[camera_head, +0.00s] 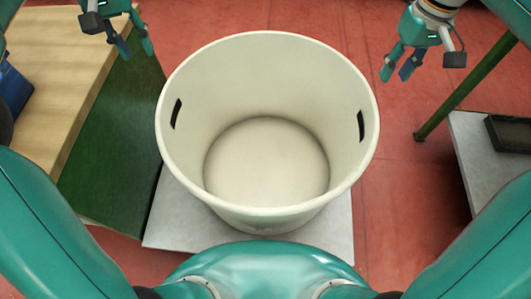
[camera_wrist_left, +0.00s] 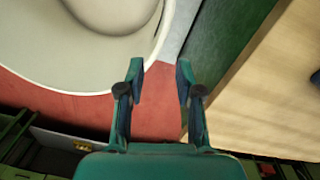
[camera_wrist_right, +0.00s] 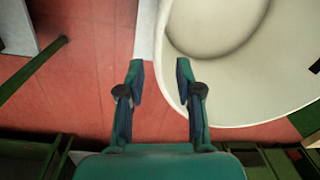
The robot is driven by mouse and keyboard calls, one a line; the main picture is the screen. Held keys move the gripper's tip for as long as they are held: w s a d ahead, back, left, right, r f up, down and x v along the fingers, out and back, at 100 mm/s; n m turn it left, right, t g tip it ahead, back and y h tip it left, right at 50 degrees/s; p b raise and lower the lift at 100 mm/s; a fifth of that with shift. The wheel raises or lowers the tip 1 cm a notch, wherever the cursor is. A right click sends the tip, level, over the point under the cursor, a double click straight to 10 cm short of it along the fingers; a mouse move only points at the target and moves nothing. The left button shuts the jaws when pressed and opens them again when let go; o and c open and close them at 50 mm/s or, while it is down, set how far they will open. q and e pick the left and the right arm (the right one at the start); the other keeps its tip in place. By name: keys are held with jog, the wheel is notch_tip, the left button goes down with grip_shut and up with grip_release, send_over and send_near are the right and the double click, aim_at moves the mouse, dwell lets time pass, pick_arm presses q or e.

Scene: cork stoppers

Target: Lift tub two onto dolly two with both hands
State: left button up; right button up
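A large empty cream tub (camera_head: 268,219) stands upright in the middle of the head view, with a dark slot in its left wall and another in its right wall. It rests on a flat pale grey slab (camera_head: 335,225); no label shows which tub or dolly this is. My left gripper (camera_head: 135,53) is open and empty beyond the tub's far left rim. In the left wrist view, the tub (camera_wrist_left: 110,84) is left of its fingers. My right gripper (camera_head: 397,75) is open and empty beyond the far right rim, apart from the tub, which also shows in the right wrist view (camera_wrist_right: 285,112).
A wooden-topped bench (camera_head: 50,85) with a green side stands close at left, with a blue object (camera_head: 14,90) on it. A grey surface (camera_head: 480,150) holding a black tray (camera_head: 508,133) is at right, near a green post (camera_head: 465,92). Red floor (camera_head: 400,175) is clear between.

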aim_at(163, 100)
pick_arm(q)
jog(key=shift+s+a, duration=0.15)
jog(key=shift+a, duration=0.1)
pick_arm(e)
jog(key=shift+w+a, duration=0.1)
jog(key=shift+a, duration=0.15)
